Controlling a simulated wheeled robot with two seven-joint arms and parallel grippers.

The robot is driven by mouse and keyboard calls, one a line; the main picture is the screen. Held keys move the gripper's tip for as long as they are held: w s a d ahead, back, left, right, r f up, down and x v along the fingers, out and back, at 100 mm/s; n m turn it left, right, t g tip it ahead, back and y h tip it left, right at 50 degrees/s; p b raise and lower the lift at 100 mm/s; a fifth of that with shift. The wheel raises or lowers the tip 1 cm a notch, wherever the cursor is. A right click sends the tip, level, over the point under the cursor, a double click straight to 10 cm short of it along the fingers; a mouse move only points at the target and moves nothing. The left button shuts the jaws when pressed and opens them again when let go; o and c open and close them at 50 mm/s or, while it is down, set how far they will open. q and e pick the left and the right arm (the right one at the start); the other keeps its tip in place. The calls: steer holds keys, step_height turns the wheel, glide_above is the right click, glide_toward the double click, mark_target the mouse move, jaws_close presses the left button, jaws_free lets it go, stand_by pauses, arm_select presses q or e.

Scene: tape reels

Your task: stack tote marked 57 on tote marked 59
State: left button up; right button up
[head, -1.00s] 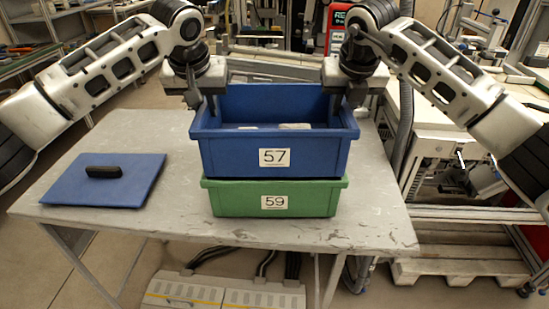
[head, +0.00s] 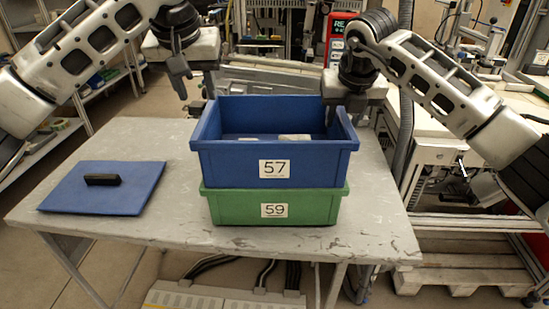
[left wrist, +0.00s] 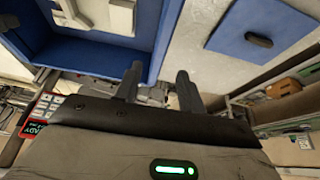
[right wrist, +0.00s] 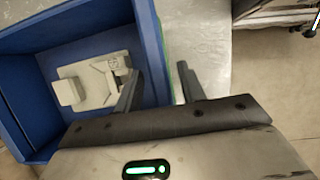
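The blue tote marked 57 (head: 230,165) sits upright on the green tote marked 59 (head: 235,207), closely aligned with it on the grey table. The blue tote holds pale grey parts, which also show in the right wrist view (right wrist: 100,82). My left gripper (head: 182,82) is open and empty, raised to the left of the blue tote and clear of it. My right gripper (head: 343,112) is at the blue tote's right wall. In the right wrist view its fingers are spread, one over the inside and one outside that wall. Whether they touch it cannot be told.
A blue lid (head: 75,193) with a black handle (head: 103,180) lies on the left of the table (head: 150,222). Bare tabletop shows between the lid and the totes. A workbench and a wooden pallet (head: 465,272) stand at the right.

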steer(key=shift+r, duration=0.15)
arm_select(q)
steer(key=v, duration=0.3)
steer(key=shift+s+r, duration=0.1)
steer(key=shift+r, duration=0.25)
arm_select(e)
steer(key=v, duration=1.1)
steer(key=shift+s+r, duration=0.15)
steer(key=shift+r, duration=0.2)
